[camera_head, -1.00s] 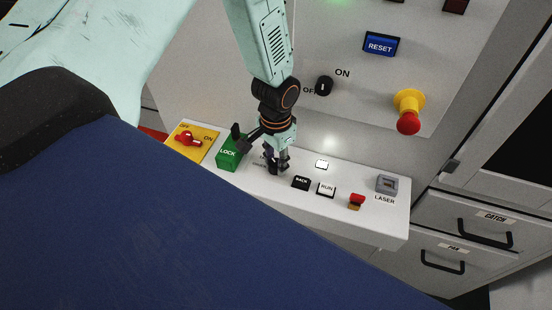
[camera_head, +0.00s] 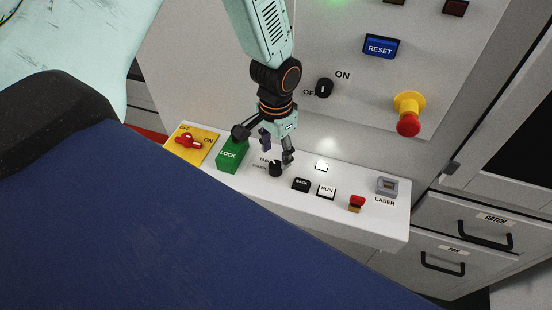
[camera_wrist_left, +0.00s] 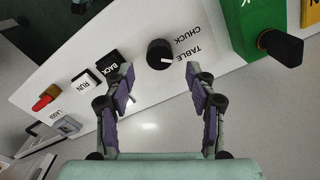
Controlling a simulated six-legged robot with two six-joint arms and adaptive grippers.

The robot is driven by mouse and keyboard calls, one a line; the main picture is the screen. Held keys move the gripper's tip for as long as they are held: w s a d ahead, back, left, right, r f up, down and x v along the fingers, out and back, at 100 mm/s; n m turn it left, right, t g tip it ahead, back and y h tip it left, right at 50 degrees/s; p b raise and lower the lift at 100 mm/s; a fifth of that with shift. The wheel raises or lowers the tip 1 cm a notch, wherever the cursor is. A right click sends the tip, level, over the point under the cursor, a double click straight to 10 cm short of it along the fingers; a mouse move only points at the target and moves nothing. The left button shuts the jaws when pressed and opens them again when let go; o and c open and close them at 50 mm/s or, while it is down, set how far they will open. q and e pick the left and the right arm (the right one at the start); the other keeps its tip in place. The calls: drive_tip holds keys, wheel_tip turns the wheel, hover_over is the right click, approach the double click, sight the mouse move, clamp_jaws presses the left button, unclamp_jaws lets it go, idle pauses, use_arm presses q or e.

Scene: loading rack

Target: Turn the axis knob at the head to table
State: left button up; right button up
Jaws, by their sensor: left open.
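The axis knob (camera_head: 275,169) is a small round black knob on the white console, beside the TABLE and CHUCK labels. It also shows in the left wrist view (camera_wrist_left: 159,54), where its white mark points toward the label side, apparently at TABLE. My left gripper (camera_head: 277,150) is open and empty just above the knob. In the left wrist view its two fingers (camera_wrist_left: 160,72) are spread wide, and the knob shows between and beyond the tips, apart from both. My right gripper is not in view.
The green LOCK block (camera_head: 231,154) and yellow plate with a red switch (camera_head: 188,140) are left of the knob. The BACK (camera_head: 301,184) and RUN (camera_head: 326,191) buttons are close on its right. A red emergency button (camera_head: 408,124) juts from the panel behind.

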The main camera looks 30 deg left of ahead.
sight(276, 165)
use_arm(q)
wheel_tip(276, 165, up, 8)
drive_tip(key=shift+s+f, duration=0.1)
drive_tip(key=shift+f, duration=0.05)
idle(0.7)
